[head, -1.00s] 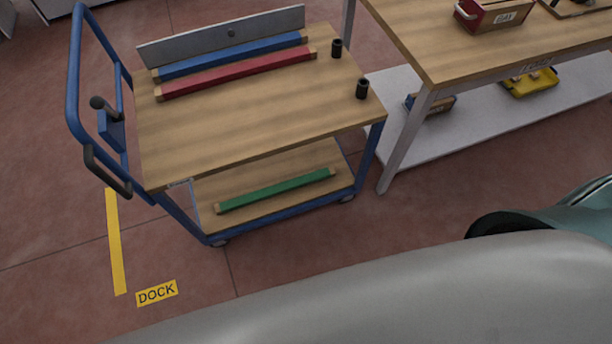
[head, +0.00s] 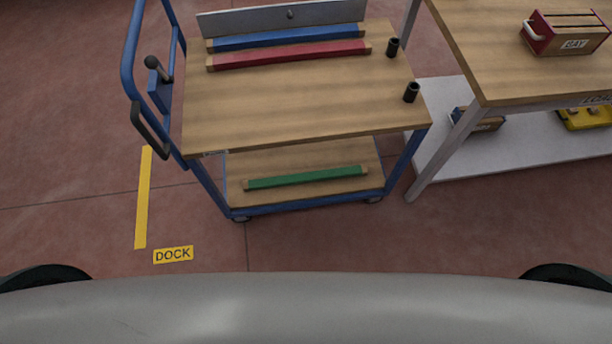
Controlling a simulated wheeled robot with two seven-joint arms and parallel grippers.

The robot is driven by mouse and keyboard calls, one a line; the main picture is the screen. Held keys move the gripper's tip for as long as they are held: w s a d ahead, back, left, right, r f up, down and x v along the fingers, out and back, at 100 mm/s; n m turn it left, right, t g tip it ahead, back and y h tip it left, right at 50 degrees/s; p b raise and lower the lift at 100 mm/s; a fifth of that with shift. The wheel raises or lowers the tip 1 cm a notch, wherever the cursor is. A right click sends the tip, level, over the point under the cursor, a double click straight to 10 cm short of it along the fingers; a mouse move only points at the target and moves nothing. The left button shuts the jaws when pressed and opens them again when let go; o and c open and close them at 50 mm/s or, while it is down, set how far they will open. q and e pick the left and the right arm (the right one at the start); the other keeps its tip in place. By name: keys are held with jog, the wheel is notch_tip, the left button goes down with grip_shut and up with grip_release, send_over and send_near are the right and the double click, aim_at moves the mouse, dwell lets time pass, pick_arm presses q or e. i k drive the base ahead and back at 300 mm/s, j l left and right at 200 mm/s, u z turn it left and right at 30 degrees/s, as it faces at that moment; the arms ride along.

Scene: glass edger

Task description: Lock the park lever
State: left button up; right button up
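The park lever (head: 152,64) is a dark lever with a round knob on a blue bracket (head: 159,92), at the left end of the blue cart (head: 300,110). It stands inside the blue tube handle (head: 130,50) and leans up and to the left. A dark grip bar (head: 150,130) sits below it on the handle. Neither of my grippers is in the head view, so I cannot see whether they are open or shut.
A yellow floor strip (head: 143,195) and a DOCK label (head: 173,254) lie in front of the cart's left end. A wooden workbench (head: 500,75) stands close on the right. Red floor is open to the left and in front.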

aim_at(151, 62)
jog(key=i+j, duration=0.15)
jog(key=j, duration=0.2)
jog(key=i+j+u, duration=0.15)
jog(key=j, duration=0.2)
jog(key=i+j, duration=0.2)
jog(key=j, duration=0.15)
jog(key=i+j+u, duration=0.15)
jog(key=j, duration=0.2)
jog(key=k, duration=0.2)
